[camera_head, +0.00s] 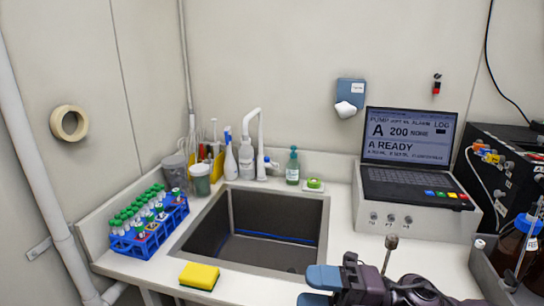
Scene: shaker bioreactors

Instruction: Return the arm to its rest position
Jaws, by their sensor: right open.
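My right gripper (320,285) comes in from the lower right, at the front edge of the counter, right of the sponge and in front of the sink. Its blue fingertips are apart and nothing shows between them. The lower finger is partly cut off by the bottom of the picture. My right arm's dark wrist covers part of the counter below the laptop. My left gripper does not show.
The sink (320,218) is open and empty. A blue tube rack (128,248) stands left of it, a yellow sponge (199,276) in front. A laptop (405,160) sits on a white unit. A brown bottle (512,248) stands at the right edge.

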